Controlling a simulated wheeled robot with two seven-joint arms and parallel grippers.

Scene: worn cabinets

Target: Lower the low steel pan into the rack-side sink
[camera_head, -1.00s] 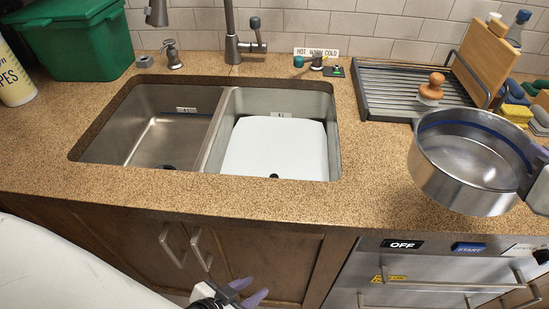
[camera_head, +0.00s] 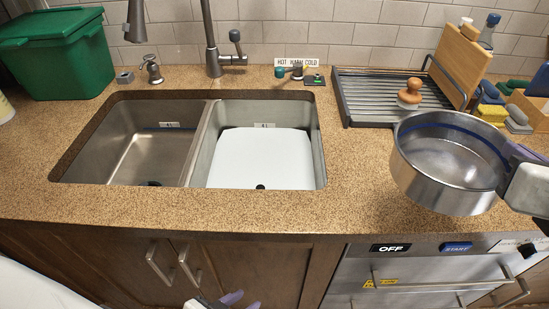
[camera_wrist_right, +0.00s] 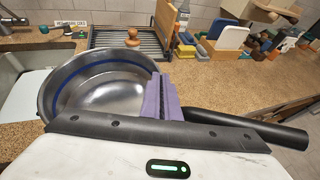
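The low steel pan (camera_head: 455,158) has a blue band inside its rim and looks empty. It is held about level above the counter, right of the sinks. My right gripper (camera_wrist_right: 166,98) is shut on the pan where its black handle (camera_wrist_right: 255,125) begins; in the head view its purple fingers (camera_head: 515,155) show at the pan's right side. The rack-side sink (camera_head: 312,150) is the right basin; a white rectangular piece (camera_head: 262,160) covers most of its floor. My left gripper (camera_head: 240,301) is low in front of the cabinet doors, partly cut off, its fingertips apart and empty.
The drying rack (camera_head: 375,112) holds a wooden-knobbed brush (camera_head: 409,93) and boards, just behind the pan. The left basin (camera_head: 130,150) is empty. The faucet (camera_head: 212,45) rises behind the divider. A green bin (camera_head: 55,55) stands at back left. Bare counter lies between sink and pan.

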